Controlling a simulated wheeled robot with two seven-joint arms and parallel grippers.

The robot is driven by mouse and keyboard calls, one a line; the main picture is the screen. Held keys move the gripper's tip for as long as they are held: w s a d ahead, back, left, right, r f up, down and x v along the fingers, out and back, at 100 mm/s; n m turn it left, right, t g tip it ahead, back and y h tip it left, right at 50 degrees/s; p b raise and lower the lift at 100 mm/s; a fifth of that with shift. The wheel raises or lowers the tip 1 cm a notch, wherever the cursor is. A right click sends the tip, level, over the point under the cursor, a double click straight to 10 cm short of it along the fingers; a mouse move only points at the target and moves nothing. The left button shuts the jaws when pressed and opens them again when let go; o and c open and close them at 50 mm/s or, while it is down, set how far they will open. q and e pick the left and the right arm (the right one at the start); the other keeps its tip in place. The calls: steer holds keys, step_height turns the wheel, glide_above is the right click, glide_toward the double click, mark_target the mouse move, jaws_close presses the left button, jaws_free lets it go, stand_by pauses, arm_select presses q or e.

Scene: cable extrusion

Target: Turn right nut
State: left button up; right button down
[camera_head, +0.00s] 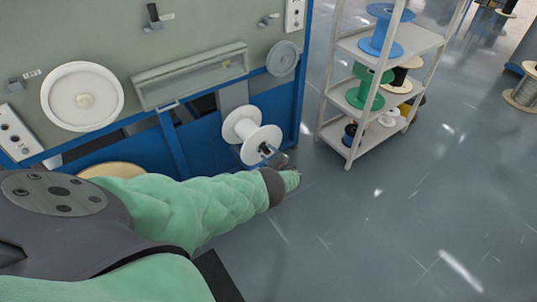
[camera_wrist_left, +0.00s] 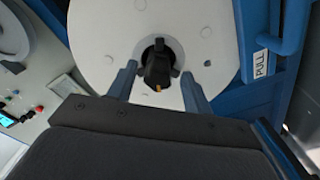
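The black nut (camera_wrist_left: 157,66) sits at the centre of a white spool's round face in the left wrist view. The white spool (camera_head: 243,124) is mounted on the blue frame of the machine in the head view; the nut cannot be made out there. My left gripper (camera_head: 267,151) is at the spool's near side. In the left wrist view its two blue-grey fingers (camera_wrist_left: 159,85) are spread, one on each side of the nut, with gaps between them and the nut. My right gripper does not show in either view.
A grey machine panel with a blue frame (camera_head: 213,148) stands behind the spool. It bears a white disc (camera_head: 82,97) and a long slotted box (camera_head: 190,77). A white shelf rack (camera_head: 352,140) with several spools stands to the right. The floor (camera_head: 400,225) in front is clear.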

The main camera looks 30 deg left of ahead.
arm_select(q)
steer(key=shift+s+d+r+p, duration=0.15)
steer(key=shift+d+p, duration=0.15)
steer(key=shift+d, duration=0.15)
steer(key=shift+p+v, duration=0.5)
steer(key=shift+v, duration=0.45)
steer(key=p+v, duration=0.1)
steer(key=v, duration=0.4)
steer(key=shift+p, duration=0.3)
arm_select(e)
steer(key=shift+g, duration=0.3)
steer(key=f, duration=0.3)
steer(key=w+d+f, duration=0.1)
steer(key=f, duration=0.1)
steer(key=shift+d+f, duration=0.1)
